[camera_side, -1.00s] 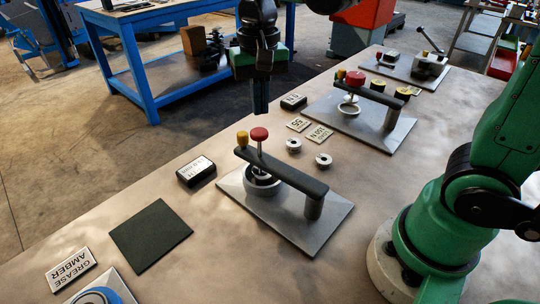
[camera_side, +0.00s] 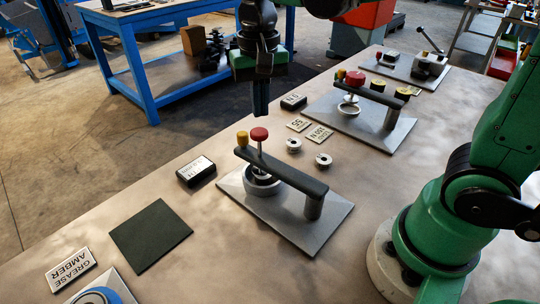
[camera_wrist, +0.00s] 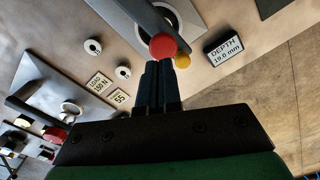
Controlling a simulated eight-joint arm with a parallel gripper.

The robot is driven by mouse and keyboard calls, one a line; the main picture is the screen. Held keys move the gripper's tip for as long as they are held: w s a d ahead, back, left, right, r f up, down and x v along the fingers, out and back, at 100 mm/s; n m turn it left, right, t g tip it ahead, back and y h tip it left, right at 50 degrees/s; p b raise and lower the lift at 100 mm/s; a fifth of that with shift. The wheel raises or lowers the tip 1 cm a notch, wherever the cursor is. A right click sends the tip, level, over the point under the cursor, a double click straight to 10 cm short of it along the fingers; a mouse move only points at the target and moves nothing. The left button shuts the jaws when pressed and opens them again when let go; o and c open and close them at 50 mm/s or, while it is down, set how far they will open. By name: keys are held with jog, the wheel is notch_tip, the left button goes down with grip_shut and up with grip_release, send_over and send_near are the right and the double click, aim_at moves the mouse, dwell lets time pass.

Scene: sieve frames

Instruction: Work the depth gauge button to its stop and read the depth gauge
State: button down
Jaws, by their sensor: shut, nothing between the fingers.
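A press fixture stands on a grey plate (camera_side: 325,222) with a dark arm bar (camera_side: 285,172). A red knob on a thin stem (camera_side: 259,134) rises above the bar, and a yellow knob (camera_side: 242,138) is beside it. Both also show in the wrist view, the red knob (camera_wrist: 163,46) and the yellow knob (camera_wrist: 183,62). Which is the gauge button I cannot tell. The depth readout (camera_wrist: 226,48) shows DEPTH 19.0 mm; in the side view it is a black box (camera_side: 196,172). My gripper (camera_side: 260,113) is shut and empty, pointing down, apparently above and behind the red knob.
A second similar fixture (camera_side: 385,140) stands further back. A dark square mat (camera_side: 150,235) lies at the front left.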

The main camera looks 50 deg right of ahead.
aim_at(261, 130)
jog(key=shift+f, duration=1.3)
jog(key=shift+f, duration=0.15)
jog(key=shift+f, duration=0.75)
dwell(0.4)
jog(key=shift+r, duration=1.55)
